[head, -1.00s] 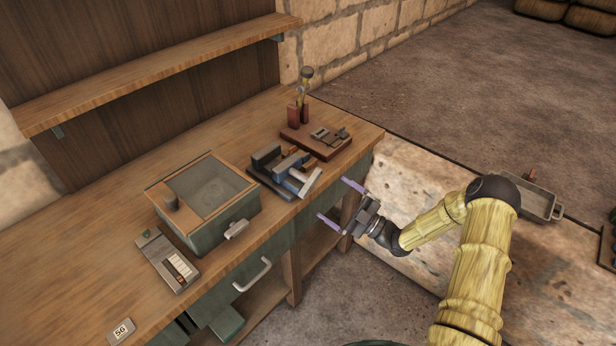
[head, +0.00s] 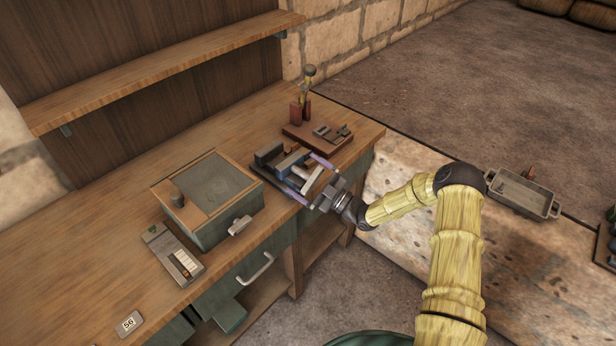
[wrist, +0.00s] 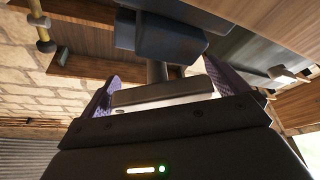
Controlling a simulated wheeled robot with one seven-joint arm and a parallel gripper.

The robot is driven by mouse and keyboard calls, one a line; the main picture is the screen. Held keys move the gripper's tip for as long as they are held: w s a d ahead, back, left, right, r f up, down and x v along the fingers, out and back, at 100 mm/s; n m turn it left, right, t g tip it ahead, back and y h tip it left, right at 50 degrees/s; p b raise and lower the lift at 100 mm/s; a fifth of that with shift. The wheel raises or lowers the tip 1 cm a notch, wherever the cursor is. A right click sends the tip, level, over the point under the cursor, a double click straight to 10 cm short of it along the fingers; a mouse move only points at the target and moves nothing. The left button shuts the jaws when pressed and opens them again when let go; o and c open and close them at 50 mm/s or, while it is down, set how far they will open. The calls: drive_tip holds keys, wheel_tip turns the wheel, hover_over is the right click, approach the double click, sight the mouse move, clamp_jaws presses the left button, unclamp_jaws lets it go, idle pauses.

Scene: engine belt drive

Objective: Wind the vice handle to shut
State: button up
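The vice (head: 268,155) stands on the bench near its front edge, with dark jaws and a blue-grey block; it shows as dark blocks at the top of the wrist view (wrist: 165,38). Its handle (head: 313,180) is a pale grey bar on the front side, and it shows as a grey bar in the wrist view (wrist: 160,93). My gripper (head: 299,173) is open, with one purple finger beyond each end of the handle. In the wrist view the handle lies between the fingers (wrist: 161,70); I cannot tell whether they touch it.
A wooden-rimmed box (head: 212,200) with a knob stands left of the vice. A red-brown board (head: 300,138) with small metal parts lies behind it. A keypad device (head: 172,254) and a number tag (head: 129,323) lie further left. A shelf (head: 160,72) runs above the bench.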

drive_tip(key=c, duration=0.6)
drive_tip(key=shift+w+d+f+m+t+b, duration=0.15)
drive_tip(key=shift+m+t+b, duration=0.25)
drive_tip(key=shift+m+b, duration=0.2)
drive_tip(key=shift+m+t+b, duration=0.4)
drive_tip(key=shift+m+b, duration=0.55)
drive_tip(key=shift+m, duration=0.15)
drive_tip(key=shift+m+t+h+b, duration=0.5)
drive_tip(key=shift+m+t+b, duration=0.15)
drive_tip(key=shift+m, duration=0.8)
drive_tip(key=shift+m+t+h+b, duration=0.5)
drive_tip(key=shift+m+t+b, duration=0.15)
drive_tip(key=shift+m, duration=0.8)
